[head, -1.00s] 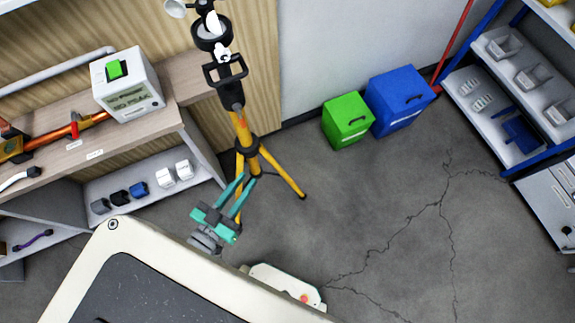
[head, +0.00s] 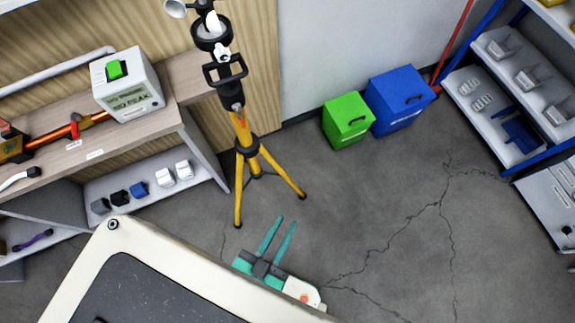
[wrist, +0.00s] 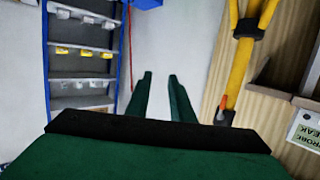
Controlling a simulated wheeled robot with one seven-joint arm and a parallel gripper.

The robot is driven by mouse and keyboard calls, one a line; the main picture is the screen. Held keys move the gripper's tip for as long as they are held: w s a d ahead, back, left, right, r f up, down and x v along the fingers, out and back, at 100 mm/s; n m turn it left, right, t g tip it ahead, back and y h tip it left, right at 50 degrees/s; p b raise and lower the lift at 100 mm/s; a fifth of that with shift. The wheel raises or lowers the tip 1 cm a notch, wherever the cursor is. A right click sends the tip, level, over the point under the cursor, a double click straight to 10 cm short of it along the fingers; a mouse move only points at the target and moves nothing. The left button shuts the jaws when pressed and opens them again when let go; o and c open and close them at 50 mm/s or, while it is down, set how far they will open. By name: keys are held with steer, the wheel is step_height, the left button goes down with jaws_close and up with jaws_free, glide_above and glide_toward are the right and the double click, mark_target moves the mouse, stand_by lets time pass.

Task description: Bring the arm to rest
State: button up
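My gripper (head: 285,222) shows in the head view as two teal fingers at the lower middle, above the grey floor. They point up and slightly right in the picture, with a clear gap between them. In the wrist view the green fingers (wrist: 160,77) are parted and nothing is between them. Part of my arm is hidden behind my own body's pale edge.
A yellow tripod (head: 247,145) with an instrument stands up and left of my gripper. A workbench (head: 85,145) is on the left. Green (head: 347,121) and blue (head: 399,100) boxes stand by the wall; shelving (head: 500,95) is at right. The cracked floor (head: 385,215) between is clear.

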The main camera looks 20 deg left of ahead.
steer(key=shift+s+d+r, duration=0.1)
steer(key=shift+d+r, duration=0.1)
steer(key=shift+d, duration=0.45)
steer(key=d+r, duration=0.3)
steer(key=d, duration=0.2)
steer(key=shift+d+y, duration=0.3)
steer(key=shift+d, duration=0.1)
steer(key=shift+s+d, duration=0.15)
